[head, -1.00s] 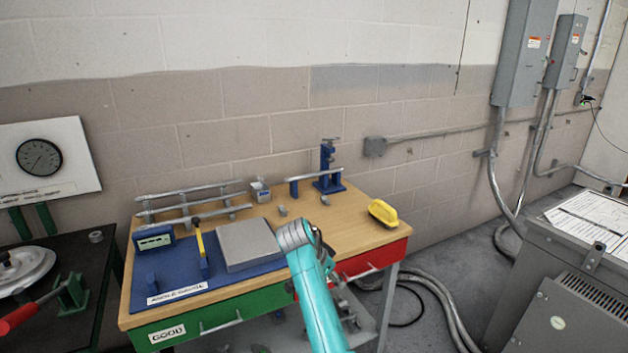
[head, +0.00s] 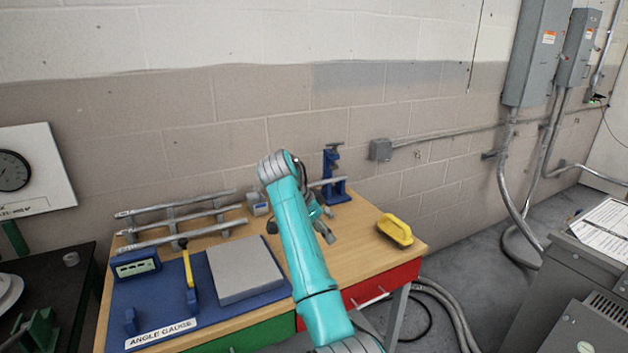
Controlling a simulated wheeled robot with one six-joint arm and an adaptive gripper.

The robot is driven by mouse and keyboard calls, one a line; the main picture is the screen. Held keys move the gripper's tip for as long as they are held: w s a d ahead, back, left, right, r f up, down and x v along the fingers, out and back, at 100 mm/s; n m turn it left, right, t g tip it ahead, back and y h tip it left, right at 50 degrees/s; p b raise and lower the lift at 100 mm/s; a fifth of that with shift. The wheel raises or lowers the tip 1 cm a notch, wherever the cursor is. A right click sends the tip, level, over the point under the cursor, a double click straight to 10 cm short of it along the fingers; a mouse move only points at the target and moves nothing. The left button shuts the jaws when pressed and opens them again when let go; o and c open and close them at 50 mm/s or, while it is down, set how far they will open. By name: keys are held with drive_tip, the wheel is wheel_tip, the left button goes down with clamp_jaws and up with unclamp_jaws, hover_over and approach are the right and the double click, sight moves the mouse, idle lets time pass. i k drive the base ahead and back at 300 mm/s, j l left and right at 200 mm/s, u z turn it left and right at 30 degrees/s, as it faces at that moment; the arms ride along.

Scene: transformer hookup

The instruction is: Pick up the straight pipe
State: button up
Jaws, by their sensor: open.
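Straight grey pipes lie side by side on a rack (head: 172,222) at the back left of the wooden bench; the front one (head: 190,235) shows almost whole. Another short grey pipe (head: 326,182) runs left from the blue vise stand (head: 335,178), partly hidden by my arm. I cannot tell which one is the straight pipe meant. My gripper (head: 325,228) is open over the bench, below the short pipe in the head view and right of the rack. It is partly hidden behind my teal arm, and I see nothing held in it.
A blue angle gauge base (head: 127,301) with a grey plate (head: 245,268) fills the bench's left front. A yellow tool (head: 395,230) lies at the right. A small fitting (head: 272,227) lies left of my arm. A grey cabinet (head: 580,262) stands far right.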

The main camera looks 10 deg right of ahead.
sight(313, 184)
drive_tip(key=i, duration=1.5)
